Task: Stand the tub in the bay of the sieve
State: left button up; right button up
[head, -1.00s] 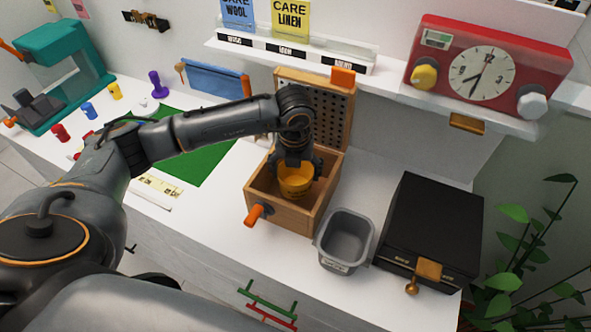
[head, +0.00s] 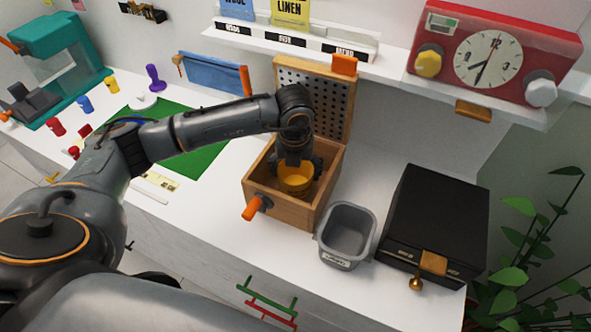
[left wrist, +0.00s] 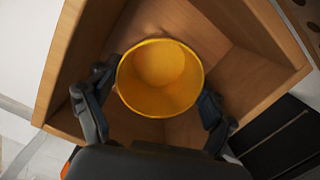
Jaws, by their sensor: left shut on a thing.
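The sieve is an open wooden box (head: 282,217) with a raised perforated panel (head: 318,103) at its back and an orange handle (head: 252,208) in front. The yellow tub (head: 294,187) is upright inside the box's open bay. My left gripper (head: 298,172) reaches down from above and is shut on the tub. In the left wrist view, its fingers (left wrist: 155,108) press on opposite sides of the empty tub (left wrist: 160,78), with the wooden walls around it. Whether the tub's base touches the floor of the bay is hidden. My right gripper is not in view.
A grey bin (head: 347,235) stands just right of the box, with a black case (head: 435,220) beyond it. A shelf above holds a red clock unit (head: 490,60). A green mat (head: 190,150) and several small coloured pieces lie at left.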

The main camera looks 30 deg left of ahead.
pick_arm(q)
jog(key=shift+f+b, duration=0.3)
jog(key=shift+f, duration=0.05)
jog(key=o, duration=1.1)
jog(key=shift+c, duration=0.2)
jog(key=shift+r, duration=0.1)
notch_tip(320, 180, up, 17)
jog(key=p, duration=0.9)
jog(key=shift+p, duration=0.4)
dwell(0.5)
